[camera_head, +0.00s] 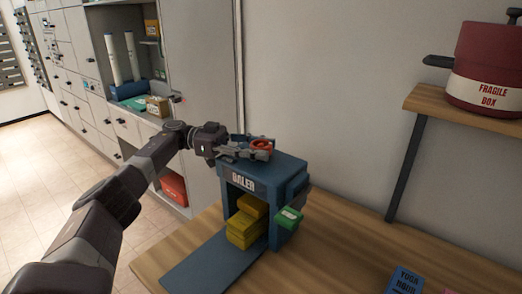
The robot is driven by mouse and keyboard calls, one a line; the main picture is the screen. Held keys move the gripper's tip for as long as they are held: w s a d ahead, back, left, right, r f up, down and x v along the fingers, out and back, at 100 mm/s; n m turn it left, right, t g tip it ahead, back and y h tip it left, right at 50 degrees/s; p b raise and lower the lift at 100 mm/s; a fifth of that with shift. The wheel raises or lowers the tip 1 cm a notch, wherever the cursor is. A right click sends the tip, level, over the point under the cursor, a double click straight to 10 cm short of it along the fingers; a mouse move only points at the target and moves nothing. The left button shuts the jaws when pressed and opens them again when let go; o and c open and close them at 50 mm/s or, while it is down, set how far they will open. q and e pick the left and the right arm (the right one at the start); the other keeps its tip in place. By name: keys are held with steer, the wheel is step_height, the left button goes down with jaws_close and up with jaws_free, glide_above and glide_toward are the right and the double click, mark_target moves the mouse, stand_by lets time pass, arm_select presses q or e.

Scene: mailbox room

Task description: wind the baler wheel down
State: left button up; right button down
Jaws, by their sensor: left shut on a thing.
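The blue baler (291,168) stands on the wooden table, with its front open and a blue flap (213,262) lying down in front of it. Yellow blocks (243,232) are stacked inside. A red wheel (263,142) sits on top of the baler. My left gripper (259,150) reaches in from the left and is shut on the wheel, hiding part of it. My right gripper is not in view.
A small green block (288,218) sits at the baler's right side. A blue "YOGA HOUR" item (406,281) lies on the table (345,250). A wooden shelf (463,113) at right holds a red "FRAGILE BOX" pot (489,68). Cabinets (75,70) line the left wall.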

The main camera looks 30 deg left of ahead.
mark_target(261, 143)
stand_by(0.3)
arm_select(q)
steer(key=o, duration=1.2)
step_height(261, 143, up, 10)
